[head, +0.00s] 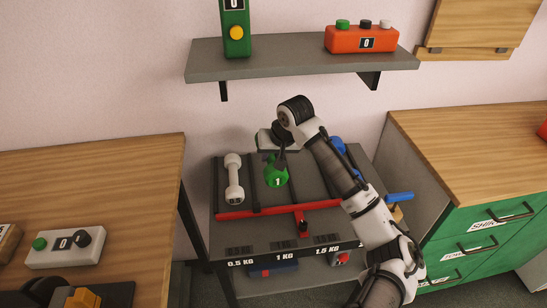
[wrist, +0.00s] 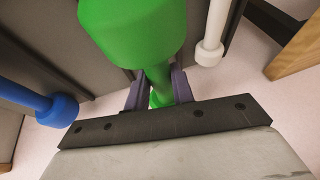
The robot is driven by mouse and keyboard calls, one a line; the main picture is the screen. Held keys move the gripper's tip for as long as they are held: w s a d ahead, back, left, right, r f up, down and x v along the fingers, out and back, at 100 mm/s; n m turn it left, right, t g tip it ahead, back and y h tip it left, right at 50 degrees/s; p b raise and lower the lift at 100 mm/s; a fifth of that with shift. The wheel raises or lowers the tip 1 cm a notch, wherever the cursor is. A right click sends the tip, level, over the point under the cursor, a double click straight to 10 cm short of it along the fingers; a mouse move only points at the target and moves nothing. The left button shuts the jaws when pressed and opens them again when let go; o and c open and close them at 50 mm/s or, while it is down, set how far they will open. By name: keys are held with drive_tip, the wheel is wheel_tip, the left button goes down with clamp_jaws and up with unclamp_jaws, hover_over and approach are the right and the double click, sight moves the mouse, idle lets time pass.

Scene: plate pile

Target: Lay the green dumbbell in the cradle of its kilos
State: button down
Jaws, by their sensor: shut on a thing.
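The green dumbbell (head: 276,174), marked 1, is in my gripper (head: 281,152) over the middle lane of the dark rack (head: 262,224). In the wrist view my gripper (wrist: 160,90) has its two fingers on the green handle (wrist: 158,78), with a big green end (wrist: 130,28) beyond them. The rack's front edge reads 0.5 KG, 1 KG and 1.5 KG from left to right, and the 1 KG label (head: 284,245) is below the green dumbbell. I cannot tell whether the dumbbell touches the rack. My arm hides part of the right lane.
A white dumbbell (head: 234,180) lies in the left lane. A blue dumbbell (head: 338,146) shows partly behind my arm at right. A red bar (head: 240,213) crosses the rack front. A grey shelf (head: 300,62) hangs above; wooden counters (head: 90,175) stand either side.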

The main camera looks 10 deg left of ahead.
drive_tip(key=shift+f+p, duration=0.7)
drive_tip(key=shift+f, duration=2)
drive_tip(key=shift+w+f, duration=0.15)
drive_tip(key=shift+f, duration=0.2)
drive_tip(key=shift+f, duration=0.15)
drive_tip(key=c, duration=1.2)
unclamp_jaws()
drive_tip(key=b+v, duration=0.2)
drive_tip(key=v, duration=1)
